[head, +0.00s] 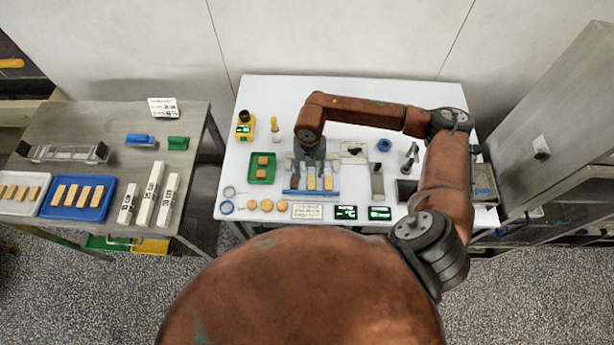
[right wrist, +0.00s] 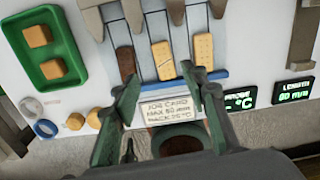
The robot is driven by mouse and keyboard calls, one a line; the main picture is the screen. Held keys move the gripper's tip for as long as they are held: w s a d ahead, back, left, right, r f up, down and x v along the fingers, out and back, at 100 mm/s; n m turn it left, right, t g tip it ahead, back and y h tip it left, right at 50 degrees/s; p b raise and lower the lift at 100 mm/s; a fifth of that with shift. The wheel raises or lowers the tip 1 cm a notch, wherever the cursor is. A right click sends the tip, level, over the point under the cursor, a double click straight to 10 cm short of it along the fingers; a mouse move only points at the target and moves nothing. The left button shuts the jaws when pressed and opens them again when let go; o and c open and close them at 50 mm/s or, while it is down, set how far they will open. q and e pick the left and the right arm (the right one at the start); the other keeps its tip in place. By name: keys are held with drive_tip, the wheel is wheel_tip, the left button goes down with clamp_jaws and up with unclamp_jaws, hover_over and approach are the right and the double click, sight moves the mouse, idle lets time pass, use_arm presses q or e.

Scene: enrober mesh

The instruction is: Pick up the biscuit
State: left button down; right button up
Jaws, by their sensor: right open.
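Three finger-shaped biscuits lie side by side on a pale slatted bed with a blue front bar (right wrist: 190,80). In the right wrist view, a dark brown biscuit (right wrist: 126,62) is at the left. A biscuit with a diagonal mark (right wrist: 162,59) is in the middle, and a pale plain biscuit (right wrist: 204,50) is at the right. Two pale biscuits also show in the head view (head: 311,183) (head: 328,183). My right gripper (right wrist: 160,78) is open and empty, its fingertips spread near the biscuits' front ends; their height above is unclear. My left gripper is out of view.
A green tray (right wrist: 72,78) with two biscuit pieces is left of the bed. Round biscuits (head: 266,205), a job card (head: 307,211) and two displays (head: 345,212) line the front. Blue tray (head: 60,212) and white blocks (head: 147,195) occupy the left table.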

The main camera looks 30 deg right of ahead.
sight(311, 182)
drive_tip(key=shift+s+d+f, duration=0.15)
drive_tip(key=shift+s+f, duration=0.25)
drive_tip(key=shift+f, duration=0.4)
wheel_tip(311, 182, down, 2)
drive_tip(key=shift+w+d+f+p, duration=0.15)
drive_tip(key=shift+f+p, duration=0.05)
drive_tip(key=shift+p, duration=0.5)
wheel_tip(311, 182, down, 2)
drive_tip(key=shift+f, duration=0.2)
drive_tip(key=c, duration=0.8)
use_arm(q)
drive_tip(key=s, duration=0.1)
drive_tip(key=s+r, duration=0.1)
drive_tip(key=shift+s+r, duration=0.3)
use_arm(e)
drive_tip(key=shift+c, duration=0.9)
